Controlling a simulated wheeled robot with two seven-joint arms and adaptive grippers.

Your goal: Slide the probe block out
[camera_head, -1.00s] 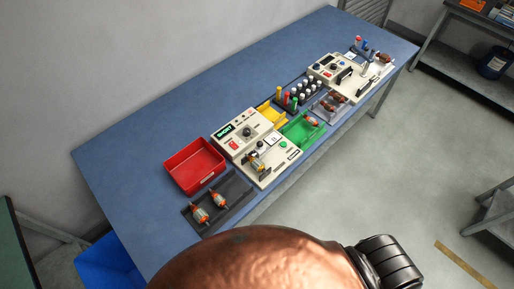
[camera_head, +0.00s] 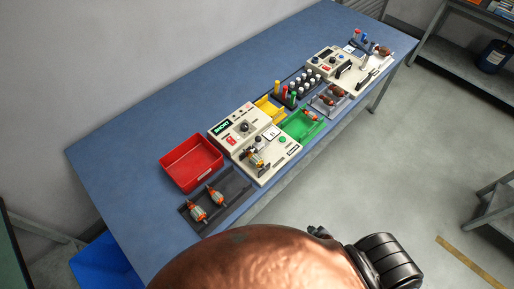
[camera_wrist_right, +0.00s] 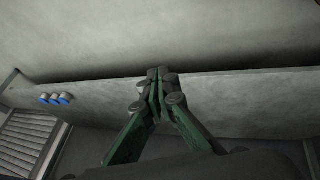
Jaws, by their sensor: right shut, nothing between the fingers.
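A cream tester (camera_head: 232,122) with a lit green display stands mid-table. My right gripper (camera_wrist_right: 158,80) is shut and empty in the right wrist view, away from the tester. In the head view only a small dark part of it (camera_head: 319,232) shows, at the bottom. My left gripper is out of view.
A red bin (camera_head: 192,181) and a dark tray (camera_head: 238,187) with two armatures lie left of the tester. A green bin (camera_head: 292,137), a yellow bin (camera_head: 265,106) and a second cream station (camera_head: 327,64) lie to its right. The rear tabletop is bare.

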